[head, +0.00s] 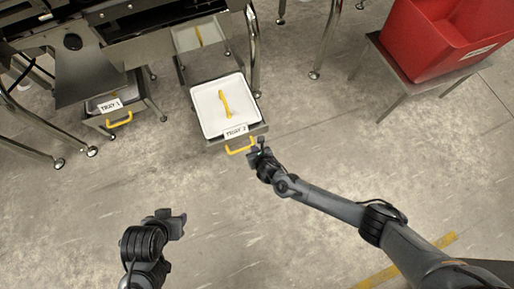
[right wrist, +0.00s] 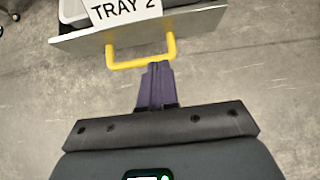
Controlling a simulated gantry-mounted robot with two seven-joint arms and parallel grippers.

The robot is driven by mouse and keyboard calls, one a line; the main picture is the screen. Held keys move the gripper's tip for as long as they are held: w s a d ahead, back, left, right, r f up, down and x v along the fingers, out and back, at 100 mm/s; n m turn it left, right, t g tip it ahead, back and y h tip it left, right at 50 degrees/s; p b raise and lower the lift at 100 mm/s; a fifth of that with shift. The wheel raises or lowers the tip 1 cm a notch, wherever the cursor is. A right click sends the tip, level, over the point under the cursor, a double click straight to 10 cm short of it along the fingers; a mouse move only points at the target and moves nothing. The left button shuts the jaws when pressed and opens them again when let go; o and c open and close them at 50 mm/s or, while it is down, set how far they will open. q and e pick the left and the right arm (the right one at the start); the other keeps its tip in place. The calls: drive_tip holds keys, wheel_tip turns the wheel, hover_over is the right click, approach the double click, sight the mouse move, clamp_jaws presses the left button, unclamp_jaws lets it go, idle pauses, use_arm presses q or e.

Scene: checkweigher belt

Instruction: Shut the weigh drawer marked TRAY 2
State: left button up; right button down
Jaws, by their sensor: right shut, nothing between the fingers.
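The weigh drawer marked TRAY 2 (head: 205,108) is pulled out toward me in the head view, with a white tray and a yellow object in it. Its yellow handle (head: 240,149) is on the front panel under the label. In the right wrist view the handle (right wrist: 143,60) crosses just ahead of the fingers. My right gripper (head: 258,150) is shut and empty, at the right end of the handle; I cannot tell whether it touches it. My left gripper (head: 178,222) is low in the head view, away from the drawers; its finger opening is unclear.
The drawer marked TRAY 1 (head: 110,104) sits to the left with its own yellow handle. A red bin (head: 420,40) stands on a small table at the right. Metal legs stand around the drawers. The floor in front is clear.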

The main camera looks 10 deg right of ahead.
sight(247, 135)
drive_tip(key=w+f+b, duration=0.1)
drive_tip(key=w, duration=0.1)
drive_tip(key=w+a+f+b, duration=0.1)
drive_tip(key=w+b, duration=0.1)
drive_tip(key=w+f+b, duration=0.1)
drive_tip(key=w+b, duration=0.1)
drive_tip(key=shift+a+f, duration=0.15)
drive_tip(key=shift+f, duration=0.15)
drive_tip(key=shift+w+r+b, duration=0.2)
drive_tip(key=shift+w+b, duration=0.25)
drive_tip(key=shift+w, duration=0.2)
drive_tip(key=shift+s, duration=0.1)
